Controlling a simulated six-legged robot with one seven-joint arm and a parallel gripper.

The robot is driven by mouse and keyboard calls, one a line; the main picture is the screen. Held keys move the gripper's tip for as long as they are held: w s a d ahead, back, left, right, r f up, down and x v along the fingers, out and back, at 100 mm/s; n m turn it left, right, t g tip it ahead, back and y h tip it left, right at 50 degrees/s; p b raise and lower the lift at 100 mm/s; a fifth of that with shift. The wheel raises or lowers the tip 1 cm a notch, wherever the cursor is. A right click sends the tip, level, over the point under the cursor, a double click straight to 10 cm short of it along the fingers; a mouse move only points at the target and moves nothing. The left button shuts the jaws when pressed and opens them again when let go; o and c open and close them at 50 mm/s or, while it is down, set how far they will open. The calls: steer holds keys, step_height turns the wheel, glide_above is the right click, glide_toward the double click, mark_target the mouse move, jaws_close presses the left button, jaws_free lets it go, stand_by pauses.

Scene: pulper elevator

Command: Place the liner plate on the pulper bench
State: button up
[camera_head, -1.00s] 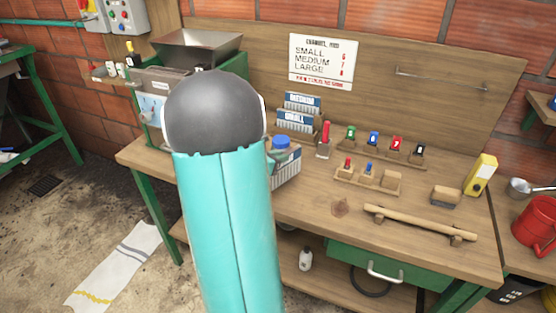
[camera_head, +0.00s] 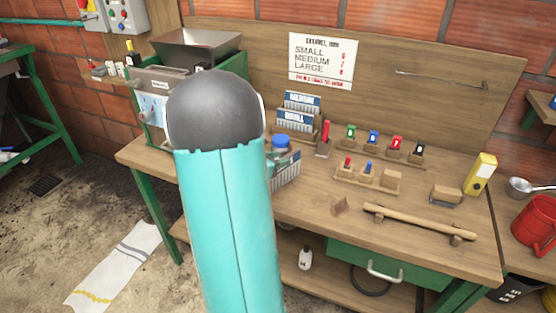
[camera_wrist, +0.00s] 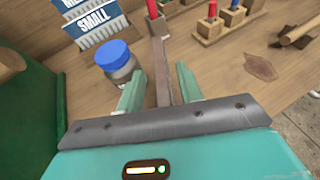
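In the wrist view, my gripper (camera_wrist: 160,88) has its two teal fingers apart. A brown-grey upright strip (camera_wrist: 163,72) stands between them, with narrow gaps visible on both sides; it may be a liner plate seen edge-on. In the head view, a grey ribbed plate (camera_head: 285,174) stands just right of my teal arm, in front of a blue-lidded jar (camera_head: 282,146). Racks marked MEDIUM (camera_head: 302,98) and SMALL (camera_head: 295,121) stand behind on the wooden bench (camera_head: 300,212).
The blue-lidded jar (camera_wrist: 118,62) is close to the left finger. A red-handled tool (camera_head: 324,138) stands right of the jar, beside several small coloured pieces on wooden holders. A wooden bar (camera_head: 420,222) lies at the front right. The bench front between jar and bar is mostly clear.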

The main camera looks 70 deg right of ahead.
steer(key=w+a+r+n+t+y, duration=0.1)
steer(key=w+a+r+n+t, duration=0.45)
steer(key=w+a+n, duration=0.4)
steer(key=w+a+r+n+t+y, duration=0.2)
steer(key=w+a+r+n+t, duration=0.35)
steer(key=w+a+n, duration=0.35)
steer(key=w+a+r+n+t+y, duration=0.1)
steer(key=w+a+r+n+t, duration=0.4)
steer(key=w+a+n, duration=0.45)
steer(key=s+a+n+t+y, duration=0.15)
steer(key=a+n+y, duration=0.55)
steer(key=a+n, duration=1.05)
steer(key=s+a+f+n+g, duration=0.1)
steer(key=s+a+n+g, duration=0.1)
steer(key=s+a+n, duration=0.2)
steer(key=s+a+f+n+g+y, duration=0.1)
steer(key=s+a+f+n+g, duration=0.1)
steer(key=s+n, duration=0.8)
steer(key=shift+a+f+g, duration=0.2)
steer(key=shift+a+g, duration=0.55)
steer(key=shift+a, duration=0.45)
